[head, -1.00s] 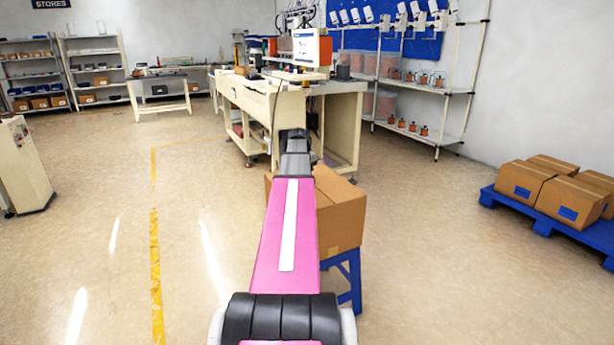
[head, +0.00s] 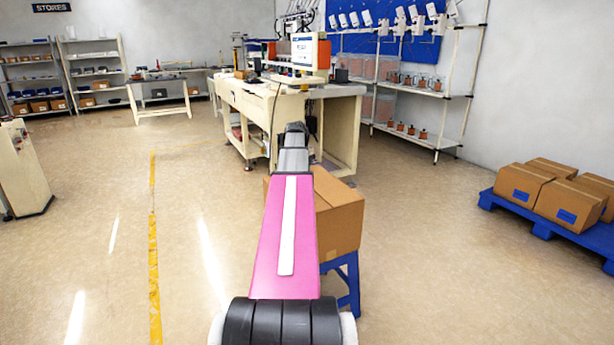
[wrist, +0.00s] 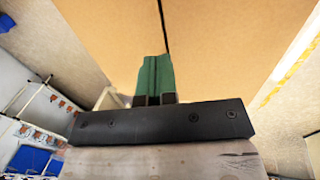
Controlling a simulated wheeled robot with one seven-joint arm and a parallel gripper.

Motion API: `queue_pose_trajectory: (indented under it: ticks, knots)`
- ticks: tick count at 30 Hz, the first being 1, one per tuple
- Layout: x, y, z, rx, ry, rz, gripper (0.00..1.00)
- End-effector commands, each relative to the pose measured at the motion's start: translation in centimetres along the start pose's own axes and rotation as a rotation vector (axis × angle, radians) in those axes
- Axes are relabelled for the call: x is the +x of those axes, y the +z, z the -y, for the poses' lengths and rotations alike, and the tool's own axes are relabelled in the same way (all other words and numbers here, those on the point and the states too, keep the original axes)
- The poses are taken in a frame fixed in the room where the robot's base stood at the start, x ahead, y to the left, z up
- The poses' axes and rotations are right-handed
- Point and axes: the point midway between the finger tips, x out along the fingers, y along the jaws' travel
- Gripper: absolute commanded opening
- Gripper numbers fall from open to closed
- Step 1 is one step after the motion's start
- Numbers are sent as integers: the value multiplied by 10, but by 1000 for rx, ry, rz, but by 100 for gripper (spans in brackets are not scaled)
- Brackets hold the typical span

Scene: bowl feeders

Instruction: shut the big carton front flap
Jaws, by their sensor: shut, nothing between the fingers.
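The big carton (head: 338,222) is a brown cardboard box on a blue stand, right of my arm in the head view. My arm hides its left part, so the front flap cannot be told apart there. In the wrist view, brown cardboard (wrist: 215,55) fills the upper middle, with a dark narrow seam running up from the fingers. My gripper (wrist: 155,62) has green fingertips pressed together, empty, over the cardboard by the seam. Whether they touch it cannot be told. The gripper itself is hidden behind my arm in the head view.
The blue stand (head: 347,285) holds the carton. A cream workbench (head: 300,110) stands just behind it. A blue pallet (head: 545,225) with several cartons lies at the right. The floor left of my arm is open, with a yellow line (head: 154,270).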

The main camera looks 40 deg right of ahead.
Motion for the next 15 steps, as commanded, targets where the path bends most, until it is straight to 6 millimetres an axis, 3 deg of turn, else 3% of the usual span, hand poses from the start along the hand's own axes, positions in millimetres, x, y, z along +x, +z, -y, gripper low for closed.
queue_pose_trajectory:
  ticks: [9, 15]
  knots:
    - [-62, -4, -12, -1, 1, -2, 0]
    - [-92, -4, -19, -1, 0, 0, 0]
